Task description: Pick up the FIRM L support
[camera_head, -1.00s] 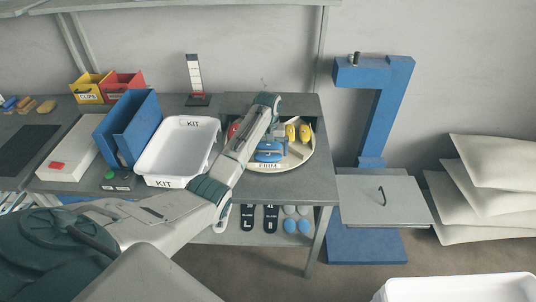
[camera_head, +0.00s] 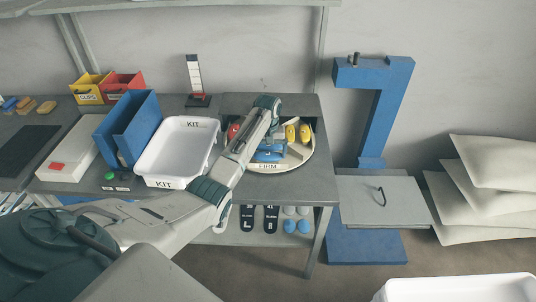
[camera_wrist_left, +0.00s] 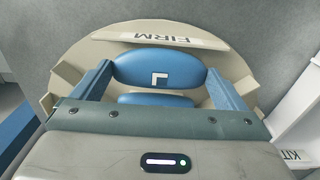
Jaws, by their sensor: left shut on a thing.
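The FIRM L support (camera_wrist_left: 160,70) is a blue oval pad with a white L, in the carousel's FIRM section. My left gripper (camera_wrist_left: 159,76) has one finger at each end of it and is shut on it. A second blue pad (camera_wrist_left: 155,100) shows just behind it, partly covered by my gripper body. In the head view my left gripper (camera_head: 271,145) reaches down over the round cream carousel (camera_head: 290,163), and the blue pads there are partly hidden. I cannot tell whether the held pad is clear of the tray. My right gripper is not in view.
Yellow pads (camera_head: 291,133) and a red pad (camera_head: 234,130) lie in other carousel sections. The white KIT tray (camera_head: 180,150) and a blue holder (camera_head: 128,130) stand left of the carousel. A blue press-like stand (camera_head: 385,110) is at the right.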

